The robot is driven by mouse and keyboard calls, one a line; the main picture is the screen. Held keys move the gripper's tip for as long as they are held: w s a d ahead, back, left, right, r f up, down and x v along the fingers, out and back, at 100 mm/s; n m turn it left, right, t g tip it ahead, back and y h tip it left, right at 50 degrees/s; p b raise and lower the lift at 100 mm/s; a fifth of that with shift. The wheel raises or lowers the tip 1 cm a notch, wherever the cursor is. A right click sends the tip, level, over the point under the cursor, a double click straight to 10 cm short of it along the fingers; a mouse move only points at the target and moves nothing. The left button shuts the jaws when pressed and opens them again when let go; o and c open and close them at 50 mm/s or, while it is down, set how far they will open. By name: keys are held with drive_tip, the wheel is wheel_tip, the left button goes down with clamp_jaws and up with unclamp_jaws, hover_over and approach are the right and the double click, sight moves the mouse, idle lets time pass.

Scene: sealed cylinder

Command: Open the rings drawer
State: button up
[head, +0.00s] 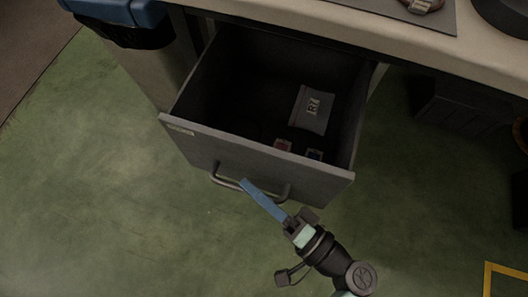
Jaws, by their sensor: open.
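The grey drawer (255,163) under the bench stands pulled out, with its dark inside in view. A small pale label sits at the left end of its front; I cannot read it. A bar handle (232,185) runs along the front. My gripper (262,200) is open, with a long blue finger reaching up to the handle's middle. I cannot tell whether it touches the handle.
The bench top (300,28) runs above the drawer, with a grey mat (405,12) on it. A bin with a blue lid (118,12) stands at the left. Green floor (90,200) is clear in front. Yellow floor marking (488,280) shows at lower right.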

drive_tip(key=p+v, duration=0.2)
drive_tip(key=v, duration=1.1)
drive_tip(key=shift+f, duration=0.1)
idle(0.3)
